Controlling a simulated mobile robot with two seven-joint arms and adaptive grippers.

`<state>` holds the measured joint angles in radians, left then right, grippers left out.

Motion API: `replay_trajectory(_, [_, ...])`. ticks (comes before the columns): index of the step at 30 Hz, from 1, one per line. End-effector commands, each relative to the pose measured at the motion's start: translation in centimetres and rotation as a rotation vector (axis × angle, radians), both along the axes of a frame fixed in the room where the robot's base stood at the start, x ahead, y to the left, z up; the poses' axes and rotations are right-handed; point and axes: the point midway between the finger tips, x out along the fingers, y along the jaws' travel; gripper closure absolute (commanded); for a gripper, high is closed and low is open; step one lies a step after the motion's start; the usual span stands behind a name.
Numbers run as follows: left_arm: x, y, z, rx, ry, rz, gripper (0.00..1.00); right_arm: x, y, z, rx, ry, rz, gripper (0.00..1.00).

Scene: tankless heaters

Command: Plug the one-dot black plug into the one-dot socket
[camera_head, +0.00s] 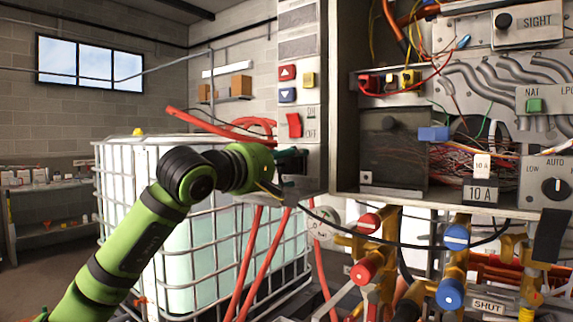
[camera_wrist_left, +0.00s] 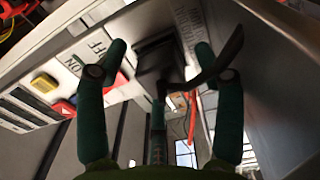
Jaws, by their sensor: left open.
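My left gripper (camera_head: 288,162) is at the lower end of the narrow switch panel, below its red switch. A black cable (camera_wrist_left: 215,66) curves up to the right beside that block. I cannot tell whether the fingers touch it. In the head view a black cable (camera_head: 400,246) runs from near the gripper to the right. No dot marks are readable. My right gripper is not in view.
The switch panel (camera_head: 298,75) and open electrical cabinet (camera_head: 343,120) stand close to the gripper. Red and blue valve handles (camera_head: 452,236) and pipes lie below right. A caged white tank (camera_head: 120,190) stands behind the left arm, with red hoses (camera_head: 247,262) in front.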

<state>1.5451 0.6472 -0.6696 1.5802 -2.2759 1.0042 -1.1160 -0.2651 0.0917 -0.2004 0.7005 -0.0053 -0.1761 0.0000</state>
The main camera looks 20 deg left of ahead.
Motion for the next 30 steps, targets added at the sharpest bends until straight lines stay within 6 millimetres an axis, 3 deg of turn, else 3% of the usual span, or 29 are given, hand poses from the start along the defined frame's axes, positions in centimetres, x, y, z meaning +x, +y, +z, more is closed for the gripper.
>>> replay_trajectory(9, [-4.5,1.8,-0.1,0.004,0.0,0.003,0.32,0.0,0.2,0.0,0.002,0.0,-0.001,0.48])
replay_trajectory(15, [-6.4,2.4,-0.3,0.003,0.006,0.002,0.32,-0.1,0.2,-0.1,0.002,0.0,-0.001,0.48])
replay_trajectory(30, [-6.6,2.4,-0.4,0.003,0.009,0.002,0.32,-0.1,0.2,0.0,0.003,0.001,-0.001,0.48])
